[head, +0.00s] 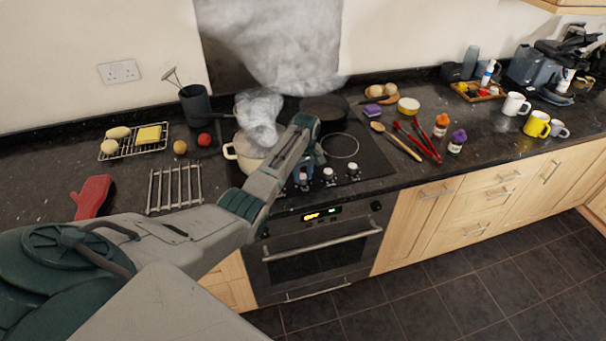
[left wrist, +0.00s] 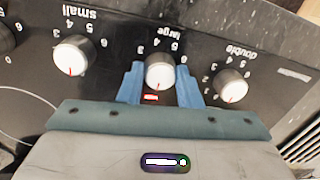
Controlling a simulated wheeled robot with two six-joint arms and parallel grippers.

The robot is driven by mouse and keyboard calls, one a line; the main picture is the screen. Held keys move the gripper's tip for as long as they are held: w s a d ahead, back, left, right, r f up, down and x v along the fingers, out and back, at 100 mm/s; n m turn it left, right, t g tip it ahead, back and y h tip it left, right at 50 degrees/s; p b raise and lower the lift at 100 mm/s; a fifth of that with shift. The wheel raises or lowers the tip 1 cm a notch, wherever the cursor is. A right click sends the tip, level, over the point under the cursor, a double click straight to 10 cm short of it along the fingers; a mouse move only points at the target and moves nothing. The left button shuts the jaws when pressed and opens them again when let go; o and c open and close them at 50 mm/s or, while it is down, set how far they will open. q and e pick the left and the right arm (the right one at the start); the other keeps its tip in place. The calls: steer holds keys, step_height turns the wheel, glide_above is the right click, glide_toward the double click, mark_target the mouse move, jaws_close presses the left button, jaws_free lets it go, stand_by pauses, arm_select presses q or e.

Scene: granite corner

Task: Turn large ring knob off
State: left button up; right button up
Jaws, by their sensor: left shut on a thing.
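The large ring knob (left wrist: 159,71) is a round white-faced knob on the black hob, with the word "large" printed beside it. My left gripper (left wrist: 160,82) has a blue finger on each side of this knob and is shut on it. A small red mark shows on the panel by the knob. In the head view my left gripper (head: 304,172) is at the hob's front edge and mostly hides the knob. The small knob (left wrist: 73,55) and the double knob (left wrist: 230,85) stand on either side, apart from the fingers. My right gripper is not in view.
A cream pot (head: 231,152) and a dark pan (head: 325,108) stand on the hob, with thick steam or smoke above. A wooden spoon (head: 400,143) and red tongs (head: 418,143) lie to the right. A wire rack (head: 176,188) and red mitt (head: 92,196) lie left.

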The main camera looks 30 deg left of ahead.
mark_target(304, 175)
arm_select(q)
steer(key=shift+n, duration=0.3)
steer(key=o, duration=1)
steer(key=shift+c, duration=0.2)
steer(key=shift+r, duration=0.1)
step_height(304, 175, up, 11)
steer(key=b, duration=0.3)
steer(key=shift+w+b, duration=0.25)
steer(key=shift+b, duration=0.1)
steer(key=shift+d+f, duration=0.1)
steer(key=shift+f, duration=0.1)
